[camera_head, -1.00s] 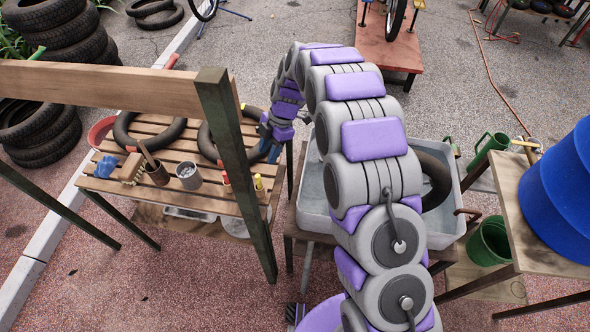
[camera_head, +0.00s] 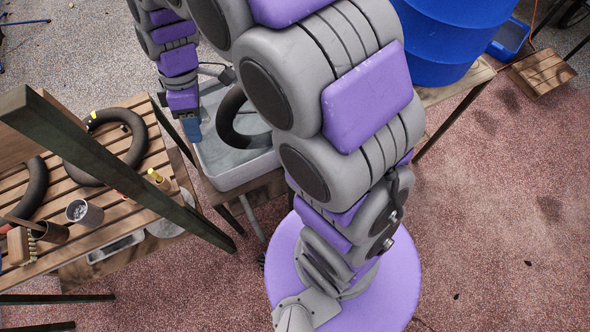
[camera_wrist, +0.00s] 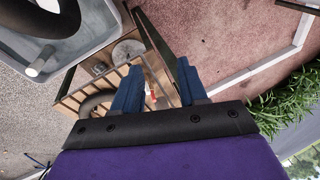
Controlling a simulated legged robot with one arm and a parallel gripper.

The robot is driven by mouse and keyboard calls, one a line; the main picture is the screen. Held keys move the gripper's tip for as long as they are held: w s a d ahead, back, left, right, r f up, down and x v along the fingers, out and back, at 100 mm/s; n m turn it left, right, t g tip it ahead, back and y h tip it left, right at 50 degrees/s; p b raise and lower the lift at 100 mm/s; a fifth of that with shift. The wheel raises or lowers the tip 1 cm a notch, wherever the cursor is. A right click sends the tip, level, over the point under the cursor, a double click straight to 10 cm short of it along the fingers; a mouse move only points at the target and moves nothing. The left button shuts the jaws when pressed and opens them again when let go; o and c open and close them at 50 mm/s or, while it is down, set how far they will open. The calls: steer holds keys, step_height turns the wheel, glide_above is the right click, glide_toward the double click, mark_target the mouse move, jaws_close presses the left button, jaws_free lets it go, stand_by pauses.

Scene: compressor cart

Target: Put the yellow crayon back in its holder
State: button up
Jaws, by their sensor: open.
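A small upright yellow-topped cylinder (camera_head: 158,180) stands near the right end of the slatted bench (camera_head: 135,105); I cannot tell whether it is the crayon or its holder. A small yellow piece (camera_head: 94,115) shows at the black tube on the bench; I cannot tell what it is. My gripper (camera_head: 192,128) hangs by the left rim of the water basin, right of the bench. In the wrist view my gripper (camera_wrist: 160,66) has its two blue fingers apart, with nothing held. A small red and white thing (camera_wrist: 151,94) shows far behind the fingers.
The basin (camera_head: 235,175) holds a black tube (camera_head: 243,118). A dark green post (camera_head: 110,165) crosses in front of the bench. A grey cup (camera_head: 85,213), a brown cup (camera_head: 50,232) and a brush (camera_head: 19,245) stand on the bench. A blue barrel (camera_head: 440,40) stands at right.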

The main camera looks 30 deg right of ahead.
steer(key=s+d+r+m+h, duration=0.1)
steer(key=s+d+m, duration=0.5)
steer(key=s, duration=0.5)
steer(key=s+d+r+m+h, duration=0.1)
steer(key=s+d+m, duration=0.5)
steer(key=s, duration=0.6)
steer(key=shift+s+r+m, duration=0.25)
steer(key=shift+r+m, duration=0.25)
steer(key=shift+m, duration=0.7)
steer(key=shift+d, duration=0.15)
